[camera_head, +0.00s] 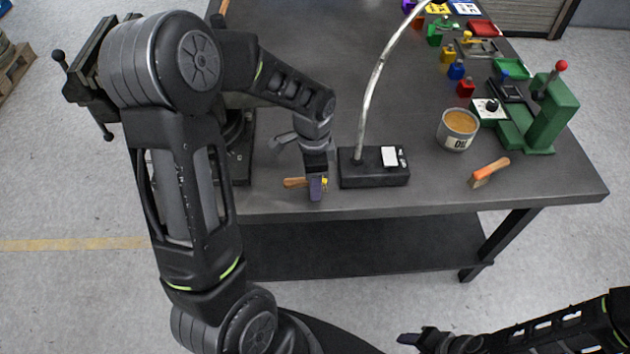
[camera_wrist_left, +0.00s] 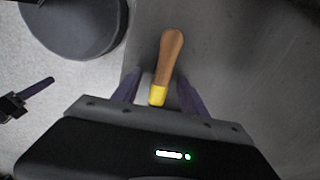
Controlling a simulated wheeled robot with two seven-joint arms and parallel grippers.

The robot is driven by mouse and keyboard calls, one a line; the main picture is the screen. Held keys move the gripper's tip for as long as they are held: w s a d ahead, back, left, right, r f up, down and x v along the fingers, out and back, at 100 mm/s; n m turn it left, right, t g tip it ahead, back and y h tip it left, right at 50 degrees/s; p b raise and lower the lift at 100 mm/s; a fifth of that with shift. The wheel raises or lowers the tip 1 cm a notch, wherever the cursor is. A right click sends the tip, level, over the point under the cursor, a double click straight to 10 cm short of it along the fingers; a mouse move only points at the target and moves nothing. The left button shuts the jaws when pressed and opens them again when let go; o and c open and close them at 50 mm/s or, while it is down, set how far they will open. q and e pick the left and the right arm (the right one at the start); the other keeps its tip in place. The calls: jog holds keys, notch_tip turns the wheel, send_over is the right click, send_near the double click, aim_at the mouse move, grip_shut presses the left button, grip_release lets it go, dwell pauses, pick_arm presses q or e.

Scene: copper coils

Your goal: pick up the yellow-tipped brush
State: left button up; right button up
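The yellow-tipped brush (camera_head: 293,182) lies on the table near its front edge, with its wooden handle to the left. In the left wrist view the brush (camera_wrist_left: 168,62) shows its brown handle and yellow tip. My left gripper (camera_head: 318,188) is over the tip end. In the wrist view my left gripper's purple fingers (camera_wrist_left: 158,92) stand on both sides of the brush, with a gap on each side. It is open. My right gripper (camera_head: 408,339) is low in front of the table, and its finger opening is not clear.
A black lamp base (camera_head: 375,178) with a bent metal stem stands just right of my left gripper. The table's front edge (camera_head: 440,207) is close.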

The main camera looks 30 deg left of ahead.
pick_arm(q)
grip_shut()
dwell(0.3)
jog(key=shift+r, duration=0.1)
notch_tip(320, 180, up, 10)
jog(key=shift+f+b, duration=0.1)
jog(key=shift+b, duration=0.25)
dwell(0.3)
dwell(0.3)
jog(key=shift+c, duration=2.3)
grip_release()
grip_shut()
